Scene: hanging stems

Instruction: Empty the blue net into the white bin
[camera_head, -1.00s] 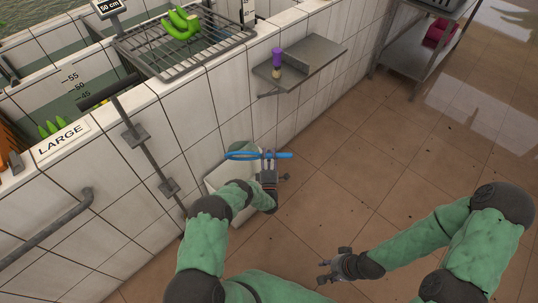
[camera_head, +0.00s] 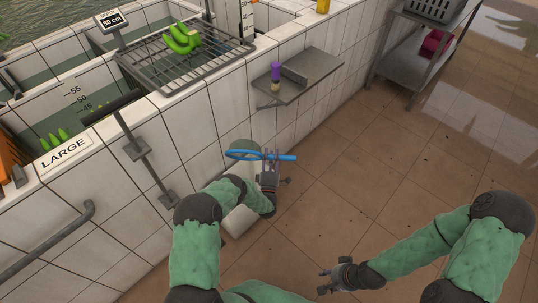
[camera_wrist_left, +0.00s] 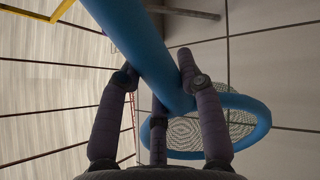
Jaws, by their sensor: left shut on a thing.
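The blue net (camera_head: 236,155) has a blue hoop and a straight blue handle. My left gripper (camera_head: 270,163) is shut on the handle beside the hoop, near the tiled wall. In the left wrist view, the fingers (camera_wrist_left: 160,95) close round the thick blue handle, and the hoop (camera_wrist_left: 262,118) with grey mesh shows beyond. What the mesh holds cannot be told. The white bin (camera_head: 240,221) is below the hoop, largely hidden behind my left arm. My right gripper (camera_head: 326,281) is empty above the floor, its fingers apart.
Green fruit-like things (camera_head: 182,38) lie on a wire rack (camera_head: 150,68) over the tanks. A grey wall shelf (camera_head: 312,75) holds a purple-topped item (camera_head: 275,72). A metal rack (camera_head: 418,50) stands at the back right.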

